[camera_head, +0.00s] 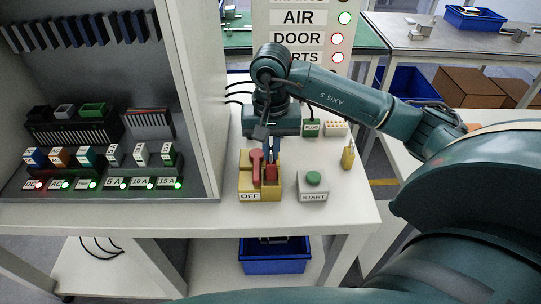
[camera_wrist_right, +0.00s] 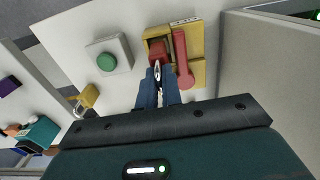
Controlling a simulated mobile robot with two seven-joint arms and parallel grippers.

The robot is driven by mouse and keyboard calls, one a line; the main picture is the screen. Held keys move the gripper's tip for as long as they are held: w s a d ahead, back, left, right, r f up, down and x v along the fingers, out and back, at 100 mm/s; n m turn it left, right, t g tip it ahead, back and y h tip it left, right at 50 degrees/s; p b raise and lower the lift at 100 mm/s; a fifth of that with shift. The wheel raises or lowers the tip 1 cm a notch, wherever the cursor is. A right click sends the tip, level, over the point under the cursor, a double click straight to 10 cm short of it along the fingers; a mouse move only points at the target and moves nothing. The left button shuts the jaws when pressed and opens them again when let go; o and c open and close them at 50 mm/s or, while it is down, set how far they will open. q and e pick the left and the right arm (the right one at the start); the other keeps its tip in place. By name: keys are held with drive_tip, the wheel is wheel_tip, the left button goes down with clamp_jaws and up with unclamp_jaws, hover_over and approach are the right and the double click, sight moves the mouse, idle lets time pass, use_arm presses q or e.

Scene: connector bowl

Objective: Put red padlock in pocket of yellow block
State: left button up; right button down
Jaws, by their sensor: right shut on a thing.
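The yellow block (camera_head: 273,194) marked OFF stands near the front of the white table; it also shows in the wrist view (camera_wrist_right: 197,75). A red lever (camera_head: 256,168) rises on its left side and lies on the right in the wrist view (camera_wrist_right: 181,55). My right gripper (camera_head: 271,157) points down over the block, its blue fingers (camera_wrist_right: 158,82) shut on the silver shackle of the red padlock (camera_wrist_right: 158,52). The red padlock body (camera_head: 270,174) is at the pocket beside the lever. How deep it sits is hard to tell. My left gripper is not in view.
A grey START box with a green button (camera_head: 313,179) stands right of the block, with a yellow padlock-like piece (camera_head: 348,157) beyond it. A grey cabinet panel (camera_head: 205,100) rises on the left. A PLUG box (camera_head: 311,129) is behind. Bare table lies in front.

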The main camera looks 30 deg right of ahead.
wheel_tip(320, 180, down, 2)
drive_tip(key=shift+f, duration=0.25)
drive_tip(key=shift+f, duration=0.1)
drive_tip(key=shift+f, duration=0.15)
drive_tip(key=c, duration=1.6)
unclamp_jaws()
drive_tip(key=shift+o, duration=0.2)
drive_tip(key=shift+r, duration=0.4)
wheel_tip(320, 180, up, 12)
drive_tip(key=shift+f, duration=0.2)
